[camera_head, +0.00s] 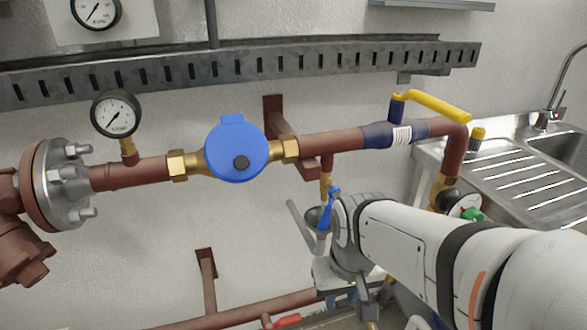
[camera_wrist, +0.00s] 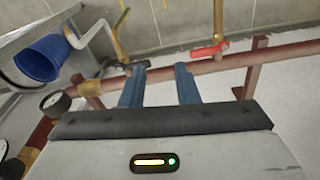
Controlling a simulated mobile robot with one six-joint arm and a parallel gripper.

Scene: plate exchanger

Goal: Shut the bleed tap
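A small tap with a blue lever (camera_head: 330,205) hangs under the main pipe on a short branch with a brass fitting, partly beside my arm. A red-handled tap (camera_wrist: 210,50) sits on the lower pipe; its red handle also shows at the bottom of the head view (camera_head: 287,320). I cannot tell which one is the bleed tap. My gripper (camera_wrist: 158,85) has its two blue fingers apart, with nothing clearly held between them. It points toward the lower pipe, with the red handle beyond and right of the fingers. In the head view the gripper (camera_head: 340,298) is largely hidden by my wrist.
The main pipe (camera_head: 335,141) carries a blue round meter (camera_head: 236,150), a gauge (camera_head: 115,114) and a yellow lever (camera_head: 435,104). A steel sink (camera_head: 510,170) stands right. A blue bucket (camera_wrist: 40,60) shows left in the wrist view. Brackets (camera_head: 206,275) project from the wall.

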